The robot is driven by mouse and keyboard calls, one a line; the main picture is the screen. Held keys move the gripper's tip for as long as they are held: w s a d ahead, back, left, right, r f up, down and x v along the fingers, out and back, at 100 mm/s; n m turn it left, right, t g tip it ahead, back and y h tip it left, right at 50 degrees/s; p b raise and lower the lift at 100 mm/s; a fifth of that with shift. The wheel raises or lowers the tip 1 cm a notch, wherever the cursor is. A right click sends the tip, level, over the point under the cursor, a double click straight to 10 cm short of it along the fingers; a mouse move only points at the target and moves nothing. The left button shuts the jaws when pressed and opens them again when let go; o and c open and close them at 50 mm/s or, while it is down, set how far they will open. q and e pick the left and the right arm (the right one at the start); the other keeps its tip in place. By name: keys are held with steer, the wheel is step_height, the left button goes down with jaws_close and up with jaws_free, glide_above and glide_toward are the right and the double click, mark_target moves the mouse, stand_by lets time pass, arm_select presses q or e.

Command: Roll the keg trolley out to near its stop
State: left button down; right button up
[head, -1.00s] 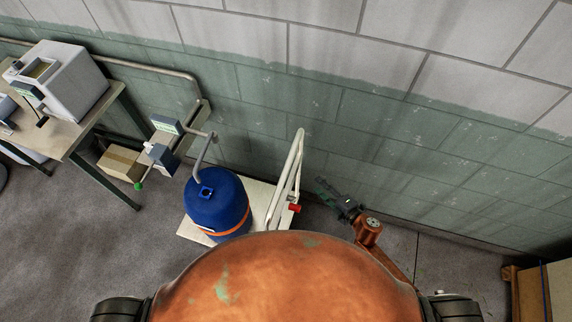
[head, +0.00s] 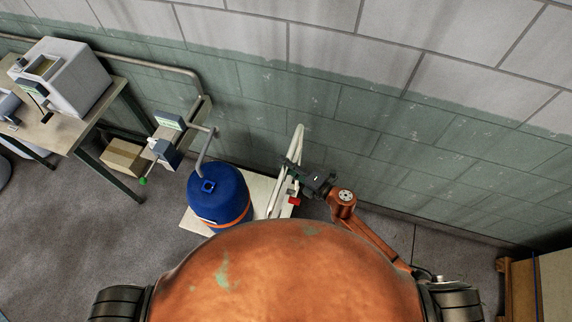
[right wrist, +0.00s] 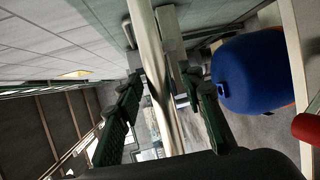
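The keg trolley (head: 258,187) is a pale flat platform on the floor beside the wall, with a white tubular push handle (head: 297,142) on its right side. A blue keg (head: 218,190) with an orange band stands on it. A red part (head: 294,201) sits low by the handle. My right gripper (head: 291,167) is at the handle. In the right wrist view my open fingers (right wrist: 165,98) have the handle tube (right wrist: 148,50) between them, with gaps showing at the sides; contact is unclear. The keg (right wrist: 252,75) is at right there. My left gripper is not in view.
A pipe stand (head: 203,150) with a bent spout ends close to the keg top. A bench (head: 58,130) with a grey machine (head: 72,80) and a cardboard box (head: 122,157) are at left. The block wall (head: 400,140) runs behind. A wooden thing (head: 525,285) stands at far right.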

steer(key=shift+c, duration=0.2)
jaws_close()
stand_by(0.6)
